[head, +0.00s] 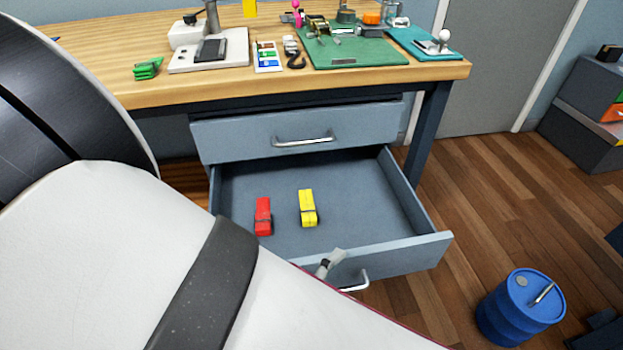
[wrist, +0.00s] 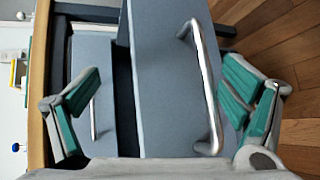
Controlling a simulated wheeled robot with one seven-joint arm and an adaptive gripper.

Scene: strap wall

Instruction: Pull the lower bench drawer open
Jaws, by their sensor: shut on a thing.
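The lower bench drawer (head: 330,168) is pulled well out below the bench, its inside showing. A red block-like item (head: 263,216) and a yellow one (head: 307,207) lie in it. Its metal bar handle (head: 356,286) is partly hidden by my arm; the handle shows whole in the wrist view (wrist: 208,95). My gripper (wrist: 162,75) is at the drawer front, its green-padded fingers wide apart on either side of the handle. It is shut on the lower drawer; the exact contact is hard to see. In the head view, only a grey fingertip (head: 330,262) shows at the front's top edge.
The upper drawer (head: 260,131) is closed. The wooden bench top (head: 330,86) holds tools and a green mat. A blue drum (head: 521,307) stands on the floor at right; grey boxes (head: 585,130) stand behind. Wood floor between is clear.

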